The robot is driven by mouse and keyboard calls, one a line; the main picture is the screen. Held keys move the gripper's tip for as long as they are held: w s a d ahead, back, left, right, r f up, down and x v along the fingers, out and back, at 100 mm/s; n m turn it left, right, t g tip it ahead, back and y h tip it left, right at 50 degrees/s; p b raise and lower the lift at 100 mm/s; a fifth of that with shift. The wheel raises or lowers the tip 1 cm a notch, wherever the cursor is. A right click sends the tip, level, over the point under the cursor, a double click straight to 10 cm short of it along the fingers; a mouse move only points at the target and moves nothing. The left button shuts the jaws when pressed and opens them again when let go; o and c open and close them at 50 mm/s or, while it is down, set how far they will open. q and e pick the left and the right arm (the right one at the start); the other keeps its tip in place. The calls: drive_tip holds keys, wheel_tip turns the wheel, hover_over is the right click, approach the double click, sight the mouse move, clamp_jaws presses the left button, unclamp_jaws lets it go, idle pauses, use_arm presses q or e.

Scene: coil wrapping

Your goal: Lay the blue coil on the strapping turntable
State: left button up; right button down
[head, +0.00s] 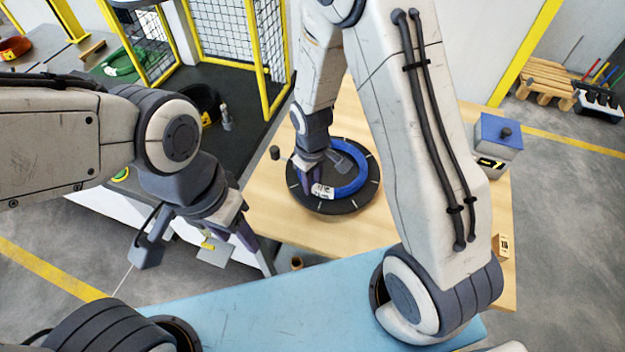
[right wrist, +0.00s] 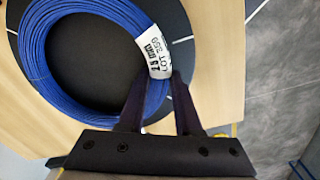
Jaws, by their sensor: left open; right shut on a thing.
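The blue coil (head: 350,187) is a flat ring of wire with a white label, over the strapping turntable (head: 341,206), a black disc with white tick marks. The coil lies level, roughly within the disc's rim; I cannot tell if it fully touches the disc. In the right wrist view the coil (right wrist: 38,75) covers much of the disc (right wrist: 180,22). My right gripper (head: 317,184) is shut on the coil's near-left side by the label; its fingers (right wrist: 157,82) straddle the ring. My left gripper (head: 236,245) is open and empty, left of the wooden table.
A yellow-framed mesh guard (head: 225,35) stands behind. A green coil (head: 122,60) lies far left. A light-blue surface (head: 270,305) is in front.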

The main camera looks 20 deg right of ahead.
drive_tip(key=c, duration=0.6)
unclamp_jaws()
drive_tip(key=shift+r, duration=0.15)
wheel_tip(320, 180, up, 11)
drive_tip(key=b, duration=0.1)
drive_tip(key=s+a+r, duration=0.3)
drive_tip(key=s, duration=0.6)
drive_tip(key=s+a+r+y, duration=0.1)
drive_tip(key=s+a+r, duration=0.3)
drive_tip(key=s, duration=0.6)
drive_tip(key=shift+a+n, duration=0.15)
drive_tip(key=shift+n, duration=0.25)
drive_tip(key=shift+r, duration=0.1)
